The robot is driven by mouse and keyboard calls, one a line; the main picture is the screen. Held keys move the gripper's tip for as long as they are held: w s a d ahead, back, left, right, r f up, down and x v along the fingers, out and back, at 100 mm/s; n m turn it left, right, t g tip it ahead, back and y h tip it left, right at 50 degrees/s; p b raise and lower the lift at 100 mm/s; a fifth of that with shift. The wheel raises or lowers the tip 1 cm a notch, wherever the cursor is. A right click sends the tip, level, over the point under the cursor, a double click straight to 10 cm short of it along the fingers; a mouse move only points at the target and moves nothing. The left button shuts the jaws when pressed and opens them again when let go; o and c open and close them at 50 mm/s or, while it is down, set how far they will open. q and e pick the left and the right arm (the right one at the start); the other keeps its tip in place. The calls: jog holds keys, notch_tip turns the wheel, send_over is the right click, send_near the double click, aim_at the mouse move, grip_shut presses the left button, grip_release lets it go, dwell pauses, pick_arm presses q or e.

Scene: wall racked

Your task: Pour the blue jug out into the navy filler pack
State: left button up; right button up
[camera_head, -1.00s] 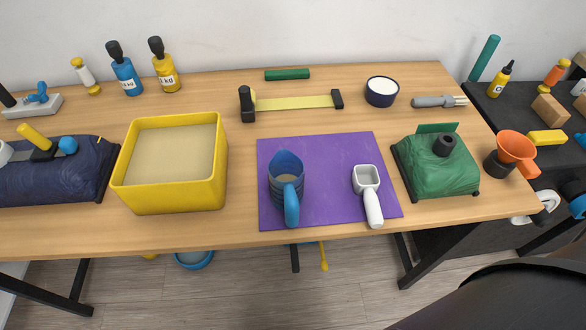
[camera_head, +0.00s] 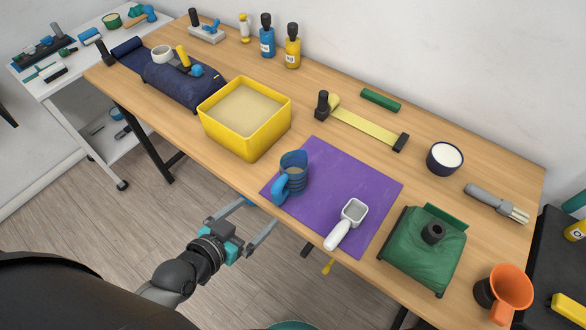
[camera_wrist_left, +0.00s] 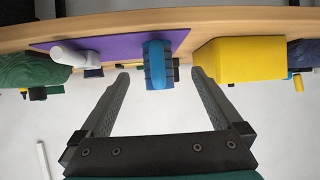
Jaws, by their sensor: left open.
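The blue jug (camera_head: 293,172) stands upright on the purple mat (camera_head: 330,172), its handle toward the table's front edge. Its inside is mostly hidden. In the left wrist view the jug (camera_wrist_left: 158,64) shows beyond my fingers, between their tips. The navy filler pack (camera_head: 182,88) lies at the table's left end, with a white ring (camera_head: 162,54) and a yellow-handled tool (camera_head: 183,56) on it. My left gripper (camera_head: 263,211) is open and empty, in front of the table edge, short of the jug and not touching it. My right gripper is not in view.
A yellow bin (camera_head: 272,127) stands between jug and navy pack. A white scoop (camera_head: 347,224) lies on the mat right of the jug. A green pack (camera_head: 424,252) and an orange funnel (camera_head: 508,288) are further right. Bottles (camera_head: 291,46) stand at the back.

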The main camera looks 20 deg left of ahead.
pick_arm(q)
send_near(286, 172)
jog(key=s+a+f, duration=0.1)
jog(key=s, duration=0.2)
jog(key=shift+t+h, duration=0.4)
jog(key=shift+t, duration=0.1)
jog(key=x, duration=1)
jog(key=shift+w+d+r, duration=0.1)
jog(key=shift+w+r, duration=0.2)
jog(key=shift+b+x, duration=0.3)
jog(key=shift+x, duration=2.25)
jog(key=shift+w+r, duration=0.1)
grip_shut()
